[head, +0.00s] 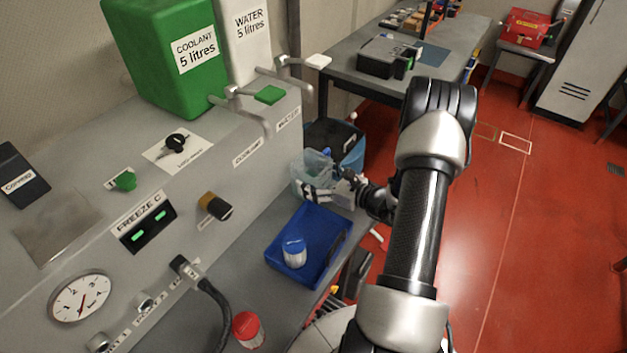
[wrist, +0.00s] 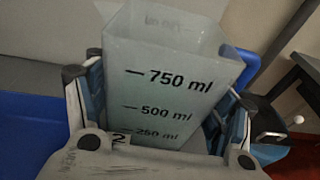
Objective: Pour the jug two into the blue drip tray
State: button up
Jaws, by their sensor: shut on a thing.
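Jug two (head: 316,164) is a clear, pale-green vessel. In the wrist view the jug (wrist: 170,85) shows 250, 500 and 750 ml marks, with a "2" partly covered low on its front. My gripper (head: 328,188) is shut on the jug, with a finger on each side of it in the wrist view (wrist: 160,98). The jug looks roughly upright, beyond the tray's far edge in the head view. I cannot tell how much liquid is in it. The blue drip tray (head: 335,241) lies on the bench; part of it (wrist: 28,130) shows left in the wrist view.
A blue-capped white bottle (head: 294,252) stands in the tray. A red-capped container (head: 247,329) and a black hose (head: 212,298) are nearer. The grey machine (head: 240,165) with coolant and water taps borders the left. A dark bin (head: 334,140) is behind the jug.

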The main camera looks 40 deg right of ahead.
aim_at(299, 162)
jog(key=c, duration=0.5)
jog(key=shift+r+p, duration=1.25)
jog(key=shift+r, duration=0.8)
